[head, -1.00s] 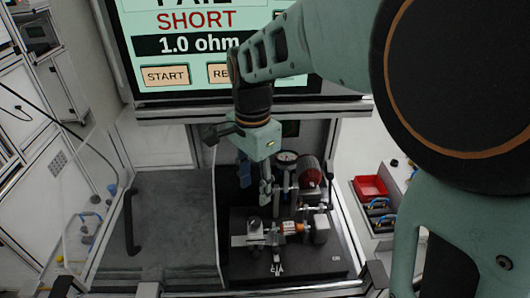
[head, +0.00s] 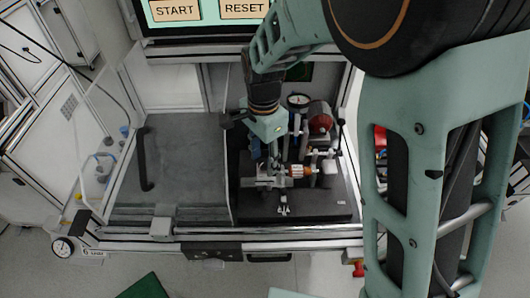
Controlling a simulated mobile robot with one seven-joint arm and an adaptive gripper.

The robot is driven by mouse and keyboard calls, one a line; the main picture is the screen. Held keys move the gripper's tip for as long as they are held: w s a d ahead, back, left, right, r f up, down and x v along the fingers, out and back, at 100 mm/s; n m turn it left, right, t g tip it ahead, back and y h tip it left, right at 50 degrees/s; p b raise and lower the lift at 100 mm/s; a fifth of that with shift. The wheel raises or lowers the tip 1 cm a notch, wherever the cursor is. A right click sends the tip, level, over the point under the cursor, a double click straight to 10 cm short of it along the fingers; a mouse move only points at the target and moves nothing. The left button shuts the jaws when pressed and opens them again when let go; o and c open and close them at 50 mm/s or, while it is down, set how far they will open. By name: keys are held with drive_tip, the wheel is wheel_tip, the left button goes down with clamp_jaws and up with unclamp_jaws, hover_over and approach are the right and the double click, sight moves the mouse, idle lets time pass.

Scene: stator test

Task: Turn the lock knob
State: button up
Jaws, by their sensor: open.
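My gripper (head: 272,158) points down over the test fixture, just behind and above its silver clamp parts (head: 266,182). It is open, with nothing seen between its fingers. A stator-like part with copper-orange windings (head: 300,171) lies in the fixture, just right of the gripper. A small pale metal piece (head: 283,206) stands at the front of the dark base plate (head: 325,208). I cannot tell for sure which part is the lock knob; it may be partly hidden by my gripper. Contact between the fingers and the fixture cannot be made out.
A round gauge (head: 298,101) and a red cylindrical part (head: 320,117) stand close behind and right of the gripper. A screen with START and RESET buttons (head: 244,9) is above. A clear panel and dark handle (head: 144,158) are at left. The grey bench surface (head: 185,180) is clear.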

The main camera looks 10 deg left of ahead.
drive_tip(key=shift+c, duration=0.3)
clamp_jaws()
drive_tip(key=shift+n, duration=0.4)
drive_tip(key=n, duration=0.3)
drive_tip(key=shift+b, duration=0.35)
drive_tip(key=n, duration=0.4)
drive_tip(key=shift+n, duration=0.3)
drive_tip(key=n, duration=0.4)
drive_tip(key=shift+b, duration=0.35)
drive_tip(key=n, duration=0.4)
drive_tip(key=shift+n, duration=0.3)
